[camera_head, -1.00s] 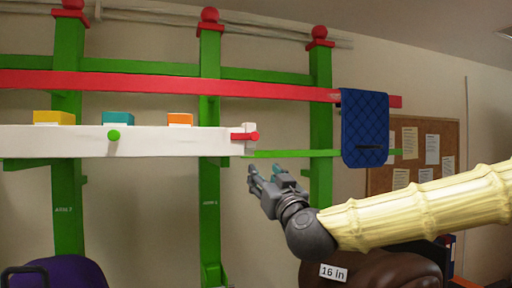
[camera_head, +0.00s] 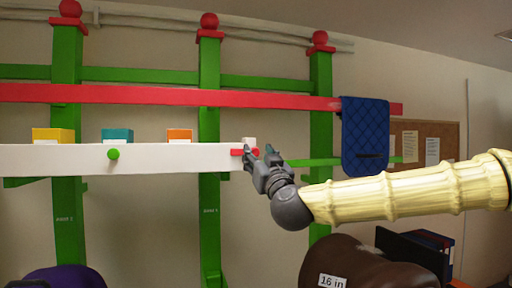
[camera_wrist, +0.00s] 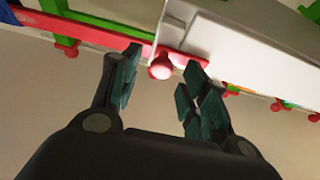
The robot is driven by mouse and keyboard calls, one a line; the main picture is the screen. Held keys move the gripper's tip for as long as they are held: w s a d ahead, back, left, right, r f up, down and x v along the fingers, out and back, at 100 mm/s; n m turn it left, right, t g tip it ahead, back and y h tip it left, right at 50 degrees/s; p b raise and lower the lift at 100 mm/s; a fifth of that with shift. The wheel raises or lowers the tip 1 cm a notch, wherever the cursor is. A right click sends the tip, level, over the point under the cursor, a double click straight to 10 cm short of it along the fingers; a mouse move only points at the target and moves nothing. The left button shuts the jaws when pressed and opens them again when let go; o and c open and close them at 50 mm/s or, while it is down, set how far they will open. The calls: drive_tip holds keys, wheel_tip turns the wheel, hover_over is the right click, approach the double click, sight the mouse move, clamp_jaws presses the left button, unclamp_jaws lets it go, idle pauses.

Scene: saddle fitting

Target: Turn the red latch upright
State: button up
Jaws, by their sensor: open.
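The red latch (camera_head: 237,152) lies flat, sideways, at the right end of the white board (camera_head: 170,158). My gripper (camera_head: 258,151) is at the latch and hides part of it in the head view. In the wrist view the latch (camera_wrist: 188,57) shows as a red bar with a round knob (camera_wrist: 161,68). The open fingers (camera_wrist: 158,78) stand on either side of the knob, with the bar reaching toward the right finger. I cannot tell whether they touch it.
Yellow, teal and orange boxes (camera_head: 117,135) sit along the board. A green knob (camera_head: 113,154) is on its front. A long red rail (camera_head: 270,98) runs above, with a blue quilted pad (camera_head: 365,130) hanging at right. A brown saddle (camera_head: 350,262) is below my arm.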

drive_tip(key=shift+p+x, duration=0.3)
drive_tip(key=shift+x, duration=0.65)
clamp_jaws()
